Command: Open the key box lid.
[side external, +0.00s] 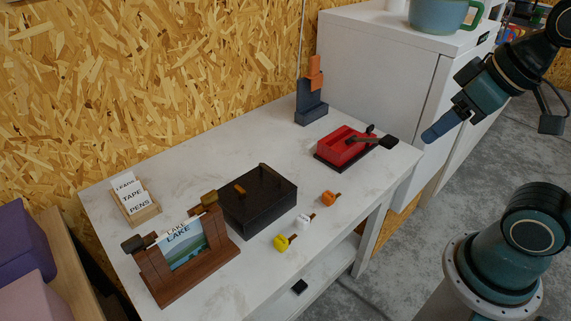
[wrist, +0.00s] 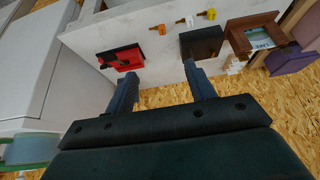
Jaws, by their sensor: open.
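A dark, nearly black box (side external: 260,205), which looks like the key box, stands on the pale bench top. Its top is flat and looks shut, with a small brass-coloured piece on top and another at its back edge. It also shows in the wrist view (wrist: 203,43), upper right. My gripper (side external: 432,136) is high at the right in the side view, off the bench's right end and well apart from the box. In the wrist view its two fingers (wrist: 160,75) are spread with nothing between them.
A red block with a black lever (side external: 343,146) lies between my gripper and the box. Orange (side external: 329,198), white (side external: 303,221) and yellow (side external: 282,242) keys lie along the front. A wooden picture frame (side external: 187,255) stands left; a white cabinet (side external: 375,75) is behind.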

